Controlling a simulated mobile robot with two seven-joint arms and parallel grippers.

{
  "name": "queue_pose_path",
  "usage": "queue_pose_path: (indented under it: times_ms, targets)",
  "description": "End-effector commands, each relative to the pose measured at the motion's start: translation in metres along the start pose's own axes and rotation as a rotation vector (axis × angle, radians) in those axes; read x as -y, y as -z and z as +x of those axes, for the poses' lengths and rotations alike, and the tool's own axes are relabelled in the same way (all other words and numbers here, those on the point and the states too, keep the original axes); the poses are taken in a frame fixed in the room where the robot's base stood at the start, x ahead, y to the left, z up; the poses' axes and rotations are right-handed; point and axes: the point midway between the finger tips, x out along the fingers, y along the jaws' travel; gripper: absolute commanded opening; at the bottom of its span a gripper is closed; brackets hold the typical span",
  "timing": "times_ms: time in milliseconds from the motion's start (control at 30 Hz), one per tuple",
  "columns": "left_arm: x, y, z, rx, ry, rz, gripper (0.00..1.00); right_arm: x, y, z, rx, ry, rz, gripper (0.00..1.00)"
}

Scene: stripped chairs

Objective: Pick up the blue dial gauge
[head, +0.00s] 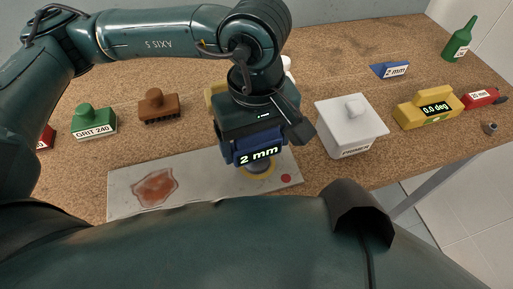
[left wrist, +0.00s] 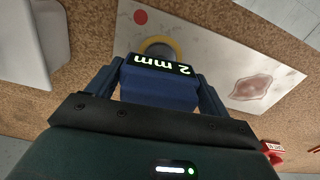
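The blue dial gauge (head: 258,153) has a lit display reading "2 mm". My left gripper (head: 260,143) points down over the metal plate, with the gauge between its fingers. In the left wrist view the gauge (left wrist: 160,88) fills the space between both fingers, which appear to press on its sides. Beyond it on the plate is a yellow ring around a grey disc (left wrist: 157,47). I cannot tell whether the gauge touches the plate. My right gripper is not in view.
The pale metal plate (head: 210,182) has a rusty patch and red dot. A white lidded box (head: 345,130) stands right of the gripper. Beyond are a yellow level (head: 428,109), a blue "2 mm" piece (head: 390,70) and a green bottle (head: 460,40). Green (head: 93,122) and brown (head: 158,105) blocks sit left.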

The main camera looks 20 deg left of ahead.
Motion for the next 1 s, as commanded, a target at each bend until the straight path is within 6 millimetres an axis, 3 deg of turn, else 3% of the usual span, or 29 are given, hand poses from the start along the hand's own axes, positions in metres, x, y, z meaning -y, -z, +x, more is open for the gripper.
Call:
queue_pose_path:
  times_ms: [400, 667, 767, 1000]
  targets:
    - [0.0, 0.0, 0.0, 0.0, 0.0, 0.0, 0.46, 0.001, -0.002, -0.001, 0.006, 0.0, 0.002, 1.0]
    - [-0.001, 0.0, -0.004, -0.001, -0.002, 0.0, 0.46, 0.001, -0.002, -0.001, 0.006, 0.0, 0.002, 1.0]
    - [-0.001, 0.0, -0.015, -0.002, -0.005, 0.0, 0.46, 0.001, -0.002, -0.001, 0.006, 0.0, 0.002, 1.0]
    - [-0.002, 0.0, -0.063, -0.003, -0.006, 0.0, 0.46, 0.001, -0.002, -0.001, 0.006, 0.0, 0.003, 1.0]
